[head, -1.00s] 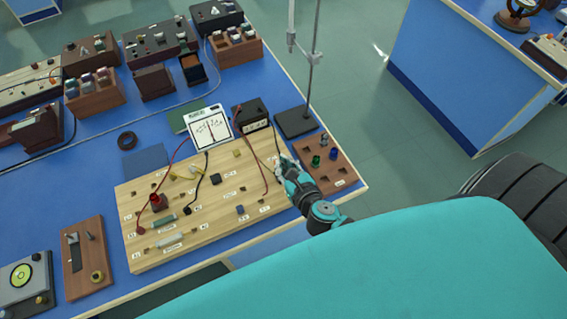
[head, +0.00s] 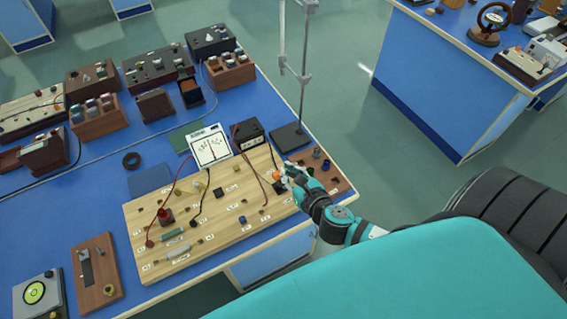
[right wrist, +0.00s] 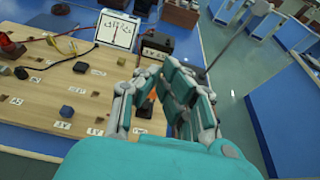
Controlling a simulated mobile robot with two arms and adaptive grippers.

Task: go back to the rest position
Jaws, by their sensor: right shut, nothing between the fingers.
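My right gripper (head: 284,171) is over the right end of the wooden circuit board (head: 215,225), near its edge with the small peg rack (head: 328,178). It is shut and empty. In the right wrist view the gripper (right wrist: 152,70) points away over the board's right side. A small orange piece (head: 277,176) shows beside the fingertips; I cannot tell whether they touch it. My left gripper is not in view.
A white meter (head: 209,146), a dark box (head: 249,134) and a stand with a tall rod (head: 302,100) are close behind the gripper. Red and black leads cross the board. Open floor lies right of the blue bench (head: 150,180).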

